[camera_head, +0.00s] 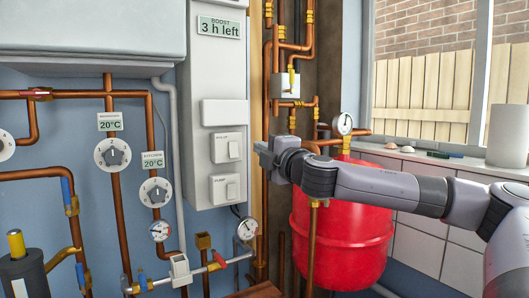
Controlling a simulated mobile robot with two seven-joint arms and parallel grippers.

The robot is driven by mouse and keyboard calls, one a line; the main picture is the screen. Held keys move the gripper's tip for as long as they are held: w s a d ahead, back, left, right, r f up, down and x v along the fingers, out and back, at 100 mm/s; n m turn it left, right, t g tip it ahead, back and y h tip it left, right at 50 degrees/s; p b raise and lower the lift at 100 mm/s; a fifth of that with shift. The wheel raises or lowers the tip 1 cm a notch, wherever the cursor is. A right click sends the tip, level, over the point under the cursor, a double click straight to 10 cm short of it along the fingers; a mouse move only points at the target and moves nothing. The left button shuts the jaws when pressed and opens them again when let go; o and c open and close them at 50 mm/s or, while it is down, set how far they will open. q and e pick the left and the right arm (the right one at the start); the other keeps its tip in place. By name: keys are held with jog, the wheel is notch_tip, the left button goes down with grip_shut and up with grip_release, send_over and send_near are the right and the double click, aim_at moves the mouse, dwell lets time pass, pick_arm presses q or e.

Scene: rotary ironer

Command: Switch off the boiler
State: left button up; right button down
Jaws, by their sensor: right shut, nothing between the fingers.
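A white control panel (212,85) runs down the wall in the middle. It carries two rocker switches. The upper switch (226,147) has a small label that seems to read boiler. The lower switch (225,188) has a label that seems to read pump. I cannot tell which way either rocker is set. My right gripper (262,149) is shut and empty, just right of the upper switch at about its height. It appears apart from the switch, though the depth of the gap is hard to judge. My left gripper is not in view.
A red tank (340,235) stands behind my right arm. Copper pipes and a gauge (342,123) are close to the gripper. Dials marked 20°C (113,154) are at left. A white roll (508,135) stands on the sill.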

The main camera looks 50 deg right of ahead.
jog(key=shift+s+a, duration=0.15)
jog(key=shift+s, duration=0.2)
dwell(0.5)
